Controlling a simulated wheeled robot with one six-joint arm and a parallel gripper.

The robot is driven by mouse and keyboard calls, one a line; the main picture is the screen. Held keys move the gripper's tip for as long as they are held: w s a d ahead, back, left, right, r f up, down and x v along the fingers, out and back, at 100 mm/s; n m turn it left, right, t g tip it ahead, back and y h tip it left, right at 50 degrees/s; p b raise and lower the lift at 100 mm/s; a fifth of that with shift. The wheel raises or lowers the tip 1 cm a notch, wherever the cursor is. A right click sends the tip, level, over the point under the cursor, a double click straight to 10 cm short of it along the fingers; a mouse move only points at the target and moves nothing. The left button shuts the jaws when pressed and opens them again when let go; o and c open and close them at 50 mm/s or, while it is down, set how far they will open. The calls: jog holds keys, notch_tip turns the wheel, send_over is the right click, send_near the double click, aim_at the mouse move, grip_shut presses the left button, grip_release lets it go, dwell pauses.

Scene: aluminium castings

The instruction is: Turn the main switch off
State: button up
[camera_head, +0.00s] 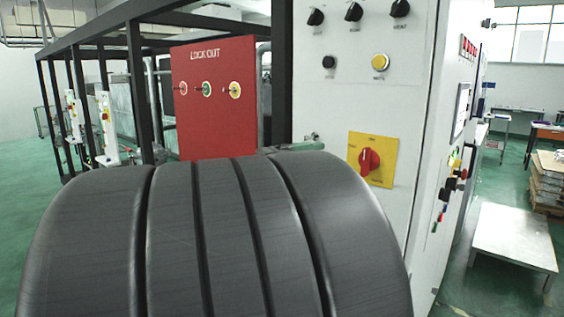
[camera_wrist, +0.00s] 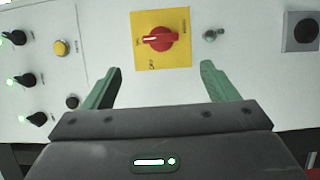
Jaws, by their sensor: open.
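The main switch is a red rotary knob (camera_head: 369,160) on a yellow square plate (camera_head: 384,145), on the white cabinet's front. In the wrist view the red knob (camera_wrist: 158,39) lies lengthwise across the picture, its white mark toward the left; this view is turned about a quarter against the head view. The plate's lettering is too small to read surely. My gripper (camera_wrist: 162,70) is open and empty, its green fingers apart and short of the knob in the picture, one toward each side. In the head view a green finger (camera_head: 290,146) shows left of the plate; my dark arm hides the rest.
Black selector knobs (camera_head: 354,12) and a yellow button (camera_head: 380,62) sit above the switch. A small metal fitting (camera_wrist: 211,35) is beside the plate. A red lockout board (camera_head: 213,120) stands left. A low metal table (camera_head: 515,240) is at right.

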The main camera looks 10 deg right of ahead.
aim_at(367, 162)
jog(key=p+x, duration=0.2)
jog(key=x, duration=1)
jog(key=shift+d+p, duration=0.4)
jog(key=shift+w+f, duration=0.1)
jog(key=c, duration=1)
